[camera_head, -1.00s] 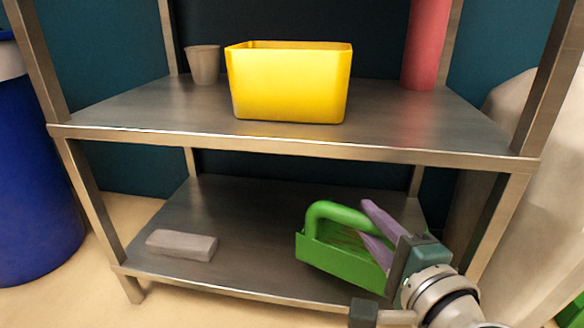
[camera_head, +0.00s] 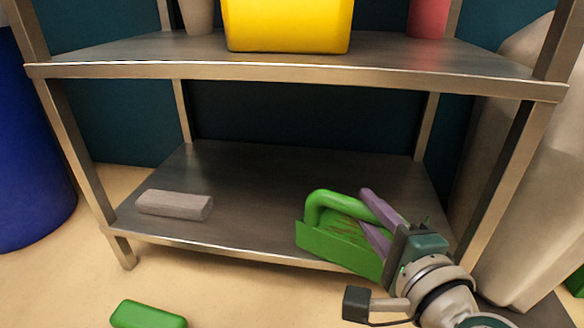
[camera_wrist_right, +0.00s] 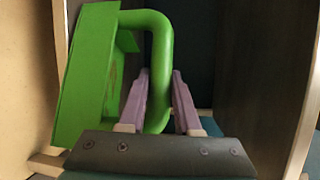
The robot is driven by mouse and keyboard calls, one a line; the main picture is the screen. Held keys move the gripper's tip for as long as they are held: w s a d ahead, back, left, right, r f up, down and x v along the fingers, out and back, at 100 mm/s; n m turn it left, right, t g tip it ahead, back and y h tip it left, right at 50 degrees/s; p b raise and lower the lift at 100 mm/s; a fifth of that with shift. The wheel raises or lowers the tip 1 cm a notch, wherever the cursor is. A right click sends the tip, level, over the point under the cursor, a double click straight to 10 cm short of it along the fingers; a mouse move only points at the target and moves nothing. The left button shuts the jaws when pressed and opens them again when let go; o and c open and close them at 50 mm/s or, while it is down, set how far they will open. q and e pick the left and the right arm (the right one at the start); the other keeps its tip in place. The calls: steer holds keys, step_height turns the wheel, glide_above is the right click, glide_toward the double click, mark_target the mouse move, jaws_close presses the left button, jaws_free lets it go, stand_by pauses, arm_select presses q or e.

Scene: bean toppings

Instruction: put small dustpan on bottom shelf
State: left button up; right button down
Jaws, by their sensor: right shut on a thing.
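The small dustpan (camera_head: 338,245) is green with a thick looped handle. My right gripper (camera_head: 370,212) is shut on the handle, its purple fingers on either side of it. In the right wrist view the dustpan (camera_wrist_right: 85,85) is at the left, with its handle between the fingers (camera_wrist_right: 160,98). In the head view the dustpan is tilted and overlaps the front right part of the bottom shelf (camera_head: 250,190). I cannot tell whether it touches the shelf. My left gripper is not in view.
A grey-brown block (camera_head: 174,205) lies at the left of the bottom shelf. The shelf's middle is clear. The upper shelf (camera_head: 150,52) holds a yellow bin (camera_head: 288,25), a cup (camera_head: 197,15) and a red cylinder (camera_head: 428,18). A green object (camera_head: 147,315) lies on the floor in front.

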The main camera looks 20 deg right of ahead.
steer(key=shift+w+d, duration=0.1)
steer(key=shift+w, duration=0.1)
steer(key=shift+f+b, duration=0.3)
steer(key=shift+f, duration=0.15)
steer(key=c, duration=0.5)
jaws_free()
steer(key=shift+s, duration=0.1)
steer(key=shift+p+v, duration=2.2)
steer(key=shift+v, duration=2.7)
